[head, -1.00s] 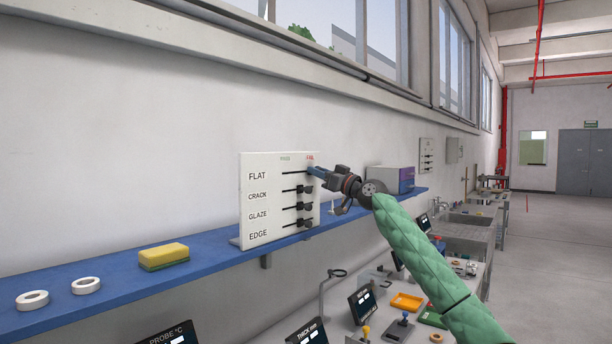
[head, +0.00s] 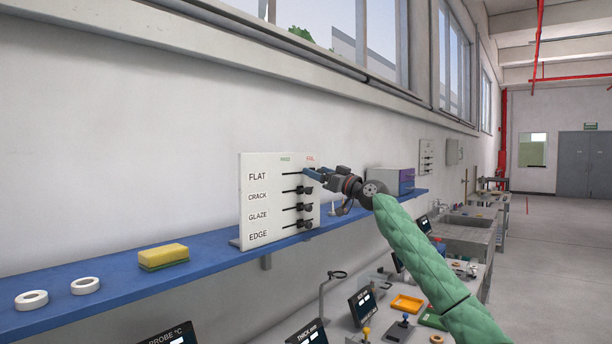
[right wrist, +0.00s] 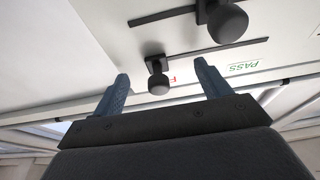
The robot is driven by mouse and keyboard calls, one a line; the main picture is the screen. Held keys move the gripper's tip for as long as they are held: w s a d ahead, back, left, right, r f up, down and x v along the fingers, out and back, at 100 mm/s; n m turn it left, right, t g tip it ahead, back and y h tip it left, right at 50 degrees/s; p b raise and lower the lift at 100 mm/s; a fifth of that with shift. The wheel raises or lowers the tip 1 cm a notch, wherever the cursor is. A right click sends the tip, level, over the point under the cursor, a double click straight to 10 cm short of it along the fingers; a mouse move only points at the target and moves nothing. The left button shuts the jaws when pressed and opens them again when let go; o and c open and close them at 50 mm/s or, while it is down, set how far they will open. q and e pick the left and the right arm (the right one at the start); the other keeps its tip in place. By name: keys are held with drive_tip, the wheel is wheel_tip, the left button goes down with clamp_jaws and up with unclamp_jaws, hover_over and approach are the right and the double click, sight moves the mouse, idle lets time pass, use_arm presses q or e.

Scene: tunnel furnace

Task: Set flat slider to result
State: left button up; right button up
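The white slider panel (head: 262,205) stands on a blue shelf, with rows FLAT, CRACK, GLAZE and EDGE and the columns PASS and FAIL on top. In the right wrist view, upside down, the FLAT knob (right wrist: 158,84) sits at the FAIL end of its slot (right wrist: 215,50). My right gripper (head: 309,173) is at the FLAT row's right end and hides that knob in the head view. In the right wrist view the gripper (right wrist: 161,74) is open, its blue fingers on either side of the knob, with gaps. The CRACK knob (right wrist: 226,22) is nearby. My left gripper is out of view.
The blue shelf (head: 110,290) carries a yellow sponge (head: 164,256) and two white rings (head: 85,285) left of the panel. A box (head: 393,181) stands to its right. A bench with small displays lies below. The wall left of the panel is clear.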

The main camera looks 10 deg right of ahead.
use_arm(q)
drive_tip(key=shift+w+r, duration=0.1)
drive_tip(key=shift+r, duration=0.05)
use_arm(e)
drive_tip(key=shift+o, duration=0.4)
use_arm(q)
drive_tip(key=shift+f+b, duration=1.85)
drive_tip(key=shift+b, duration=0.05)
use_arm(e)
drive_tip(key=v, duration=0.7)
